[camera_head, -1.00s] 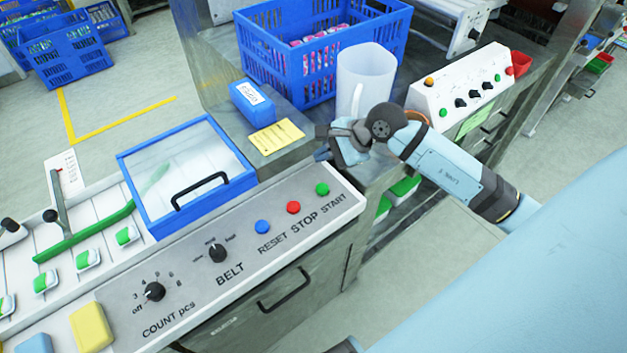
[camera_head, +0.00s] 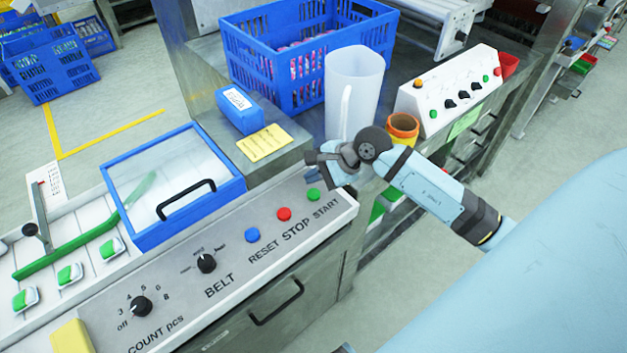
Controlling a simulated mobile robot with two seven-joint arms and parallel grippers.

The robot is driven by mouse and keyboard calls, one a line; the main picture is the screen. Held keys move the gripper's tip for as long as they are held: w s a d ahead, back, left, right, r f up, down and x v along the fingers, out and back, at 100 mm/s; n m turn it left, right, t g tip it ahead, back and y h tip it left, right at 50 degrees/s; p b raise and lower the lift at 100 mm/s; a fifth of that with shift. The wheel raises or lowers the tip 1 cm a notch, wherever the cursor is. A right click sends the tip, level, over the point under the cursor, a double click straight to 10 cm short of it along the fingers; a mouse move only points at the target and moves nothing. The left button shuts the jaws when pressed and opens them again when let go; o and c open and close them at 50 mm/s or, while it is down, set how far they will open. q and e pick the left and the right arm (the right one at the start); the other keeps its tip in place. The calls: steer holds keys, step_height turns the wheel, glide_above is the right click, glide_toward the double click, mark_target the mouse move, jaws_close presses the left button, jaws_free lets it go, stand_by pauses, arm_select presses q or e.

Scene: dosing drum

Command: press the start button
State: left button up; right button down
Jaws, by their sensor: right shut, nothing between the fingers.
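The start button is the green round button (camera_head: 313,195) above the word START, at the right end of the sloped control panel (camera_head: 335,206). The red stop button (camera_head: 284,214) and the blue reset button (camera_head: 252,235) lie to its left. My right gripper (camera_head: 313,169) is shut and empty. In the picture its fingertips are just above the start button, with a small gap between them. How high they are over the panel is hard to tell. The start button is fully visible.
A lidded blue frame (camera_head: 215,226) borders the panel. A second control box (camera_head: 452,88) stands behind.

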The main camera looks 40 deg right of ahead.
mark_target(314, 195)
step_height(314, 195, down, 3)
steer(key=shift+r+b, duration=0.1)
steer(key=shift+b, duration=0.9)
stand_by(0.5)
stand_by(0.6)
steer(key=shift+f+b, duration=0.45)
steer(key=shift+b, duration=0.05)
